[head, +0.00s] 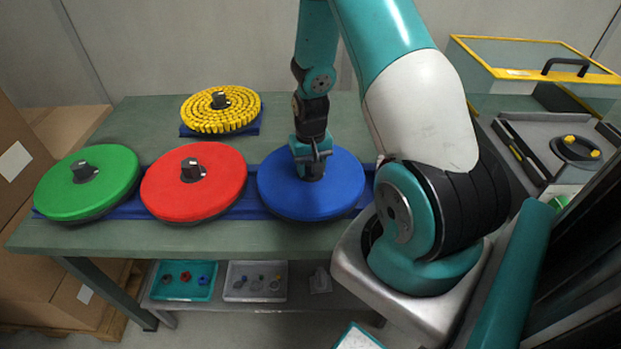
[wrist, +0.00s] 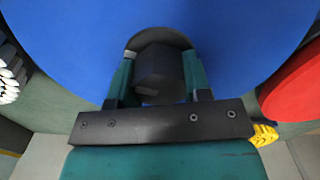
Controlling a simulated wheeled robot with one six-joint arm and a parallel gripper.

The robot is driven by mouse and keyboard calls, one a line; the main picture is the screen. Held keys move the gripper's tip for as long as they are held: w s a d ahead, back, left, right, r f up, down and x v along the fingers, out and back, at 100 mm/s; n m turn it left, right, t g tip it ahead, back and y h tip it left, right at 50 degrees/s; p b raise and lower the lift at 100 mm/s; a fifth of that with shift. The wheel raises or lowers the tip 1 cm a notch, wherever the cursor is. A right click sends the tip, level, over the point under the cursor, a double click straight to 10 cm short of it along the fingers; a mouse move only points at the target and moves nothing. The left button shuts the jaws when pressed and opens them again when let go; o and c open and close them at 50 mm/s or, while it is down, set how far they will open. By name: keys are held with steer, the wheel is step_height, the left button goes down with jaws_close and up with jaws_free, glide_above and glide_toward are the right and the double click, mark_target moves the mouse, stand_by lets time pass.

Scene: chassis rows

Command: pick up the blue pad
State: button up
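The blue pad (head: 338,190) is a round disc lying on the bench at the right end of a row, on a blue strip. My gripper (head: 312,170) is over its middle, pointing down. In the wrist view the blue pad (wrist: 225,40) fills most of the picture. A dark hub (wrist: 160,70) stands at its centre. The two teal fingers of my gripper (wrist: 158,80) are on either side of the hub, close against it. Whether both fingers press on it is hard to see. The pad appears flat and resting on the strip.
A red pad (head: 212,170) lies just left of the blue one, and a green pad (head: 110,185) farther left. A yellow ringed pad (head: 220,112) sits behind on a blue mat. Small trays (head: 183,291) are on the shelf below. A yellow-edged case (head: 520,58) stands right.

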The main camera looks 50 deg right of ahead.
jaws_close()
steer(key=shift+r, duration=0.1)
